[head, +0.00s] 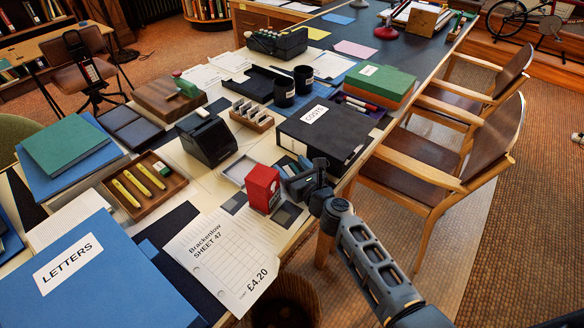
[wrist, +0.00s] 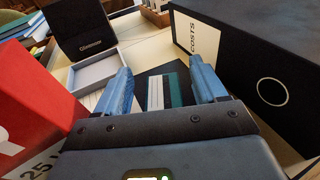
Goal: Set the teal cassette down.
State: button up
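My gripper (head: 301,174) is low over the near right edge of the table, between the red box and the black COSTS box file. In the wrist view its two blue fingers (wrist: 160,68) stand apart. A small flat teal piece with a pale label, which looks like the teal cassette (wrist: 175,91), shows between and beyond the fingers. It appears to lie on a dark square patch (wrist: 144,77), with no finger clearly touching it. Its near end is hidden by my gripper body. In the head view my gripper largely covers that spot.
The red box (head: 262,187) stands close on the left, and the COSTS box file (head: 345,138) close on the right. A shallow grey tray (head: 237,171) and a black device (head: 206,139) are behind. A paper sheet (head: 222,259) lies in front. Wooden chairs (head: 425,185) flank the table.

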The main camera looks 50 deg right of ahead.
jog(key=shift+r+p, duration=0.55)
jog(key=shift+p, duration=0.1)
jog(key=v, duration=1.2)
jog(key=s+a+r+n+g+y, duration=0.1)
jog(key=s+a+r+n+y, duration=0.1)
jog(key=s+a+n, duration=1.4)
jog(key=s+a+r+n+y, duration=0.1)
jog(key=s+r+n, duration=0.4)
jog(key=n, duration=0.7)
jog(key=s+a+r+n+y, duration=0.1)
jog(key=s+r+n, duration=0.4)
jog(key=r+n, duration=0.5)
jog(key=shift+a+r+n+t+y, duration=0.35)
jog(key=shift+n+y, duration=0.55)
jog(key=shift+n, duration=0.2)
jog(key=shift+s, duration=0.1)
